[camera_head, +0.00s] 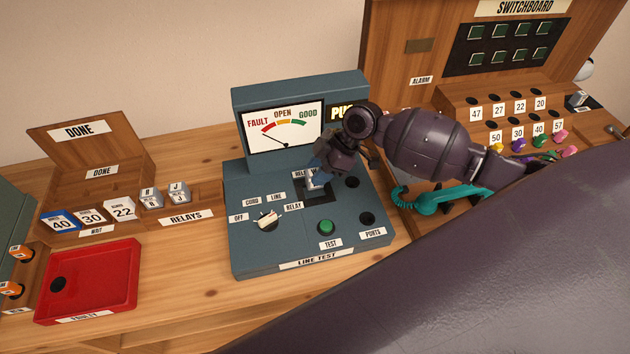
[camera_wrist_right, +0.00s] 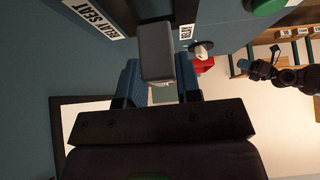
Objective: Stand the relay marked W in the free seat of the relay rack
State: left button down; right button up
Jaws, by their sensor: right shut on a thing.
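My right gripper (camera_head: 318,172) is shut on a small grey block-shaped relay (camera_head: 316,183) at the relay seat of the line test set. The relay also shows in the right wrist view (camera_wrist_right: 156,52), between the blue fingers. Its letter is not readable, and whether its base touches the seat is unclear. The relay rack (camera_head: 187,217), labelled RELAYS, is to the left and holds two grey relays, marked R (camera_head: 150,197) and J (camera_head: 178,194). A bare part of the rack shows to their right. A small dark gripper with blue tips, apparently my left (camera_wrist_right: 262,66), shows in the right wrist view.
The line test set (camera_head: 250,248) has a selector knob (camera_head: 268,218), a green test button (camera_head: 326,228) and a raised meter (camera_head: 286,128). Number tags (camera_head: 90,219) stand left of the rack. A red tray (camera_head: 122,280) lies in front; a teal handset (camera_head: 430,205) is at right.

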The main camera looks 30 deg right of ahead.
aim_at(309, 173)
jog(key=shift+r+p, duration=1.35)
jog(key=shift+r, duration=0.3)
